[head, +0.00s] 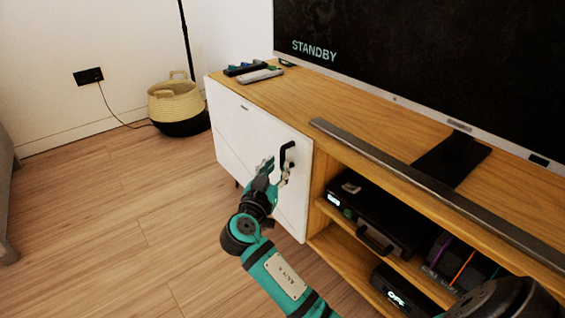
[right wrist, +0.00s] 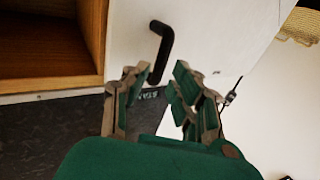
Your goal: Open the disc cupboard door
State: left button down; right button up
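The white cupboard door (head: 250,135) is at the left end of the wooden TV cabinet and looks shut, flush with the front. Its black bar handle (head: 287,154) is near the door's right edge; it also shows in the right wrist view (right wrist: 163,50). My right gripper (head: 275,168) is open in front of the door. In the right wrist view its two fingers (right wrist: 160,80) are spread, with the handle's lower end between or just beyond the tips. I cannot tell whether they touch it. My left gripper is not in view.
Open shelves right of the door hold a black case (head: 372,212) and other boxes. A television (head: 430,60), a long grey bar (head: 420,185) and small devices (head: 260,75) are on the cabinet top. A basket (head: 178,105) stands behind left. The wooden floor (head: 110,220) at left is clear.

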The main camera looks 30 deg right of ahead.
aim_at(281, 160)
jog(key=shift+b+x, duration=0.55)
jog(key=shift+x, duration=2)
grip_shut()
jog(key=shift+f, duration=0.1)
